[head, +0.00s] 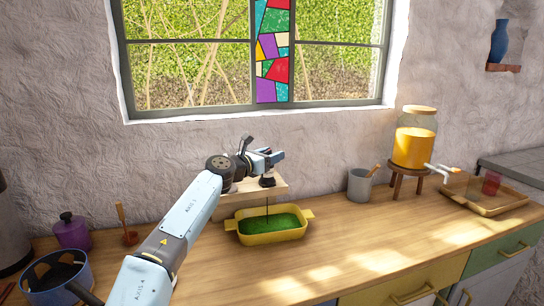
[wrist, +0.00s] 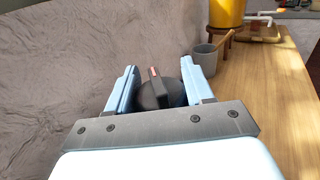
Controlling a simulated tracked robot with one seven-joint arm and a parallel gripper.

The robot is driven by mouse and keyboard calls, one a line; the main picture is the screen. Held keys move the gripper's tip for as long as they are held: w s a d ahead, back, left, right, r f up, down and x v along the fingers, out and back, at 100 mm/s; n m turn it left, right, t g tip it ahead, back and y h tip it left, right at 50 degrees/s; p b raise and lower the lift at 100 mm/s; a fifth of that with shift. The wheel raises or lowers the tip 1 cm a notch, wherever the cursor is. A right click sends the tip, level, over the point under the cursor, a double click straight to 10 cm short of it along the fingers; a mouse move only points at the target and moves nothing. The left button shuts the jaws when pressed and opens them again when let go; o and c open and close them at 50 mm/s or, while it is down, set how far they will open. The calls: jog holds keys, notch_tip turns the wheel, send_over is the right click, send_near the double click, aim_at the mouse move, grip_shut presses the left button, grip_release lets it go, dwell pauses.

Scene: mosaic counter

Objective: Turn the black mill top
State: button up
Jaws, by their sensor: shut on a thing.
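The black mill top (wrist: 156,92) is a round dark knob with a raised ridge and a red mark. In the wrist view it sits between the blue fingers of my gripper (wrist: 158,70), which is shut on it. In the head view my gripper (head: 268,160) is above a pale wooden block or shelf (head: 234,199) near the wall, and the black top (head: 268,182) shows just under the fingers. A thin dark line runs down below it to a yellow dish (head: 270,237) holding green stuff.
A grey cup (head: 360,186) and an orange-filled dispenser (head: 413,146) on a stand are to the right, with a wooden tray (head: 486,208) beyond. A purple jar (head: 72,234) and blue pot (head: 55,277) are at left. The front counter is clear.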

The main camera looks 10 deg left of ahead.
dwell(0.5)
jog(key=o, duration=1)
jog(key=shift+r, duration=0.55)
jog(key=s+d+r, duration=0.2)
jog(key=s+r, duration=0.2)
jog(key=s+d+r, duration=0.2)
jog(key=s+r, duration=0.1)
jog(key=s, duration=0.1)
jog(key=s+d+r, duration=0.3)
jog(key=s+r, duration=0.1)
jog(key=shift+r, duration=0.35)
